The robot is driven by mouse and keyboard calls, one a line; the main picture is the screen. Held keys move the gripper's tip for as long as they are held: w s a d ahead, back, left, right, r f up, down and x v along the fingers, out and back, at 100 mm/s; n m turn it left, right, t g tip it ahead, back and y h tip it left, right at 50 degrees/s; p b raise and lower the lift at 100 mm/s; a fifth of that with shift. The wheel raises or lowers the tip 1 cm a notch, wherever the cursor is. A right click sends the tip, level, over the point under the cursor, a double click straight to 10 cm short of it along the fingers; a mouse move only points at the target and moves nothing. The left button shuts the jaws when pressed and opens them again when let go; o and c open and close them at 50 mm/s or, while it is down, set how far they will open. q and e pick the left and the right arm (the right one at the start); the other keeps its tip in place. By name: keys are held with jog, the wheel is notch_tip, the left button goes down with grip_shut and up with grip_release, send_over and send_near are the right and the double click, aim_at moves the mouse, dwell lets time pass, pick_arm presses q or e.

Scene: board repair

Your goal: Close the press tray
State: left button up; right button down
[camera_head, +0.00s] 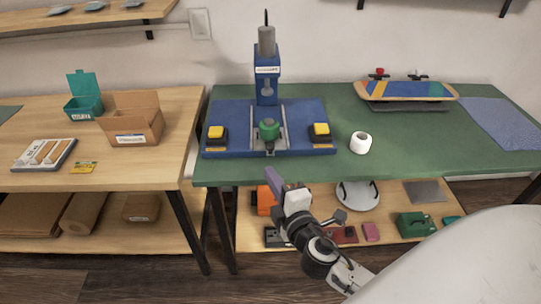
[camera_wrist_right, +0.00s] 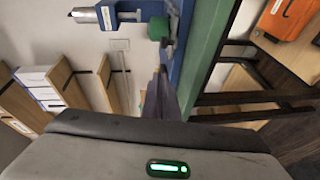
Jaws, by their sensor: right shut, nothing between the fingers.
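The blue press (camera_head: 267,75) stands at the back of its blue base plate (camera_head: 305,112) on the green-topped table. The press tray, with a green round part (camera_head: 269,127) on it, sits on rails at the front of the base, forward of the press column. My right gripper (camera_head: 275,180) is shut and empty, just in front of the table's edge and below the tray's front. In the right wrist view its fingers (camera_wrist_right: 162,95) point toward the tray's front, with the green part (camera_wrist_right: 158,28) beyond them, apart from it. My left gripper is not in view.
Two yellow-topped buttons (camera_head: 216,132) flank the tray. A white tape roll (camera_head: 360,142) and a skateboard deck (camera_head: 405,91) lie to the right. An open cardboard box (camera_head: 133,120) stands on the wooden table at left. A lower shelf holds an orange case (camera_head: 266,200).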

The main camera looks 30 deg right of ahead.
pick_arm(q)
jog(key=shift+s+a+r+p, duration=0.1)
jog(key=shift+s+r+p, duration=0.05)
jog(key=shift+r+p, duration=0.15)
pick_arm(e)
jog(key=shift+w+d+f, duration=0.25)
jog(key=shift+w+d, duration=0.55)
jog(key=shift+w, duration=0.5)
jog(key=shift+w+d+f, duration=0.25)
jog(key=shift+w+d, duration=0.5)
jog(key=shift+w, duration=0.5)
jog(key=shift+w+d+f, duration=0.25)
jog(key=shift+w+d, duration=0.55)
jog(key=shift+w, duration=0.5)
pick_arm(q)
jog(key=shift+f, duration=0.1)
pick_arm(e)
jog(key=shift+d, duration=0.1)
